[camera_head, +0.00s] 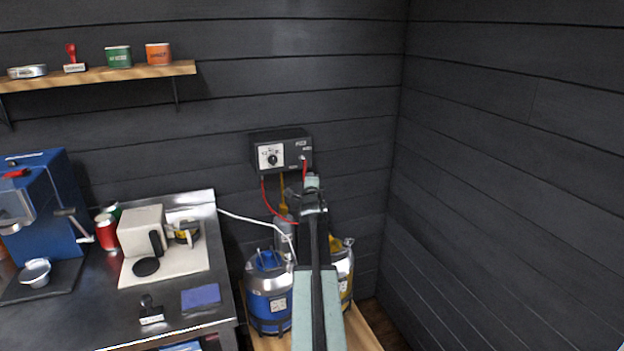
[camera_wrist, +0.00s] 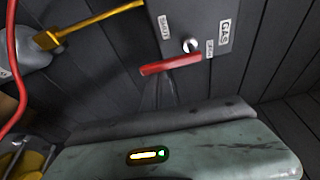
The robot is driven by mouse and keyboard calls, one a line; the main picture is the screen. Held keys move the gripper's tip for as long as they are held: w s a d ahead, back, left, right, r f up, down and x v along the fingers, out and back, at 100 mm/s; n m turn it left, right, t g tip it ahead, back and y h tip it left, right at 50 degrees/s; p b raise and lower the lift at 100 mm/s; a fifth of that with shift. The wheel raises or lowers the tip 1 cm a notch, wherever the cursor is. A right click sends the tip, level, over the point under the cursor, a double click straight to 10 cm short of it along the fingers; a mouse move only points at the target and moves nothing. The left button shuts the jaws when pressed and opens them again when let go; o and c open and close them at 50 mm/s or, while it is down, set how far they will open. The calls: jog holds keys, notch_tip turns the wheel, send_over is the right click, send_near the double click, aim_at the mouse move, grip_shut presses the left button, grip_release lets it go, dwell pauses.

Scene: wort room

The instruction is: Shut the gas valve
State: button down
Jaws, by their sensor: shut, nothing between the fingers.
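The gas valve is a red lever (camera_wrist: 170,65) on a grey box (camera_head: 281,151) on the back wall. A silver pivot (camera_wrist: 190,45) sits beside the lever. The box carries a GAS label (camera_wrist: 224,33), a SHUT label (camera_wrist: 165,27) and an OPEN label (camera_wrist: 209,49). In the wrist view the lever slants left from near the pivot, away from the OPEN label; it does not line up with the SHUT label. My gripper (camera_head: 312,182) is shut and empty, just below the box in the head view. It hides part of the lever there; contact cannot be told.
A red cable (camera_head: 268,200) and a yellow pipe (camera_wrist: 95,25) run down from the box. A blue-banded keg (camera_head: 268,300) and a yellow-marked keg (camera_head: 343,270) stand below. A steel counter (camera_head: 80,320) is at left. The right wall is bare.

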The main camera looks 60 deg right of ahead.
jog(key=shift+a, duration=0.1)
jog(key=v, duration=0.7)
jog(key=shift+s+a, duration=0.25)
dwell(0.4)
